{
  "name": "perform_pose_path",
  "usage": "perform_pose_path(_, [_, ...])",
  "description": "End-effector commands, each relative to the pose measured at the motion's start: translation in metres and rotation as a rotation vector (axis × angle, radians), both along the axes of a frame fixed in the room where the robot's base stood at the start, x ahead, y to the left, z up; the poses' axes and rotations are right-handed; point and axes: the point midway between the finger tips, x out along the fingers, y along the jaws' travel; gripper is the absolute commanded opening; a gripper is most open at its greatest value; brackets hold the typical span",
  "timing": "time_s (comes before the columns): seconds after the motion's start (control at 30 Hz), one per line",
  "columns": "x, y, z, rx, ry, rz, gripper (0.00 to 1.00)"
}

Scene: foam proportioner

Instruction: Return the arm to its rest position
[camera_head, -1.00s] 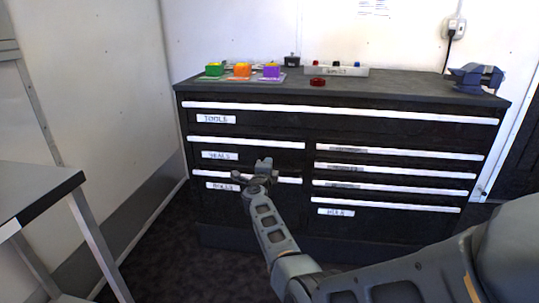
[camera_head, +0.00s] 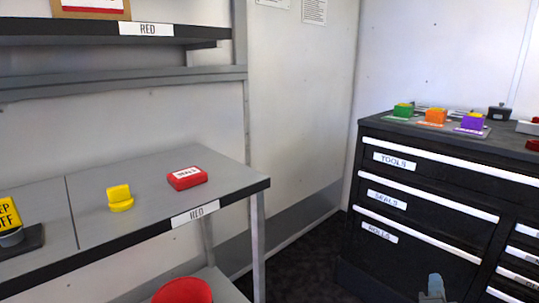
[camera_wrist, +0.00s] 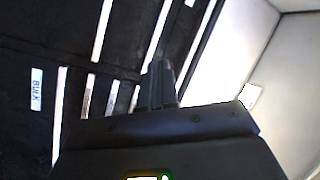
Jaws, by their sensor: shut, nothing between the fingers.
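My gripper (camera_wrist: 160,85) shows in the wrist view with its grey fingers together and nothing between them. The dark drawer cabinet lies beyond the fingers there, tilted in the picture. In the head view only a small grey tip of my gripper (camera_head: 434,288) shows at the bottom edge, in front of the drawer cabinet (camera_head: 400,167). The rest of my arm is out of the head view.
A grey workbench (camera_head: 160,165) at the left holds a red box (camera_head: 187,179) and a yellow piece (camera_head: 120,199). A red round thing (camera_head: 182,291) sits below. Green (camera_head: 403,111), orange (camera_head: 436,115) and purple (camera_head: 474,121) blocks stand on the cabinet. Dark floor lies between.

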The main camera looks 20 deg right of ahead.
Motion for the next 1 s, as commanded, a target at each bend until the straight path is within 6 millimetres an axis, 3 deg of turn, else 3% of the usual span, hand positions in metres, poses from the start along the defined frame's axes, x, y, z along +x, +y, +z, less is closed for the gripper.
perform_pose_path(0.03, [-0.015,0.02,-0.006,-0.037,0.049,0.04,0.0])
perform_pose_path(0.2, [-0.054,0.082,-0.011,-0.161,0.191,0.168,0.0])
perform_pose_path(0.47, [-0.122,0.175,-0.005,-0.337,0.38,0.37,0.0])
perform_pose_path(0.8, [-0.217,0.28,0.033,-0.541,0.582,0.622,0.0])
perform_pose_path(1.0, [-0.263,0.324,0.068,-0.64,0.671,0.742,0.0])
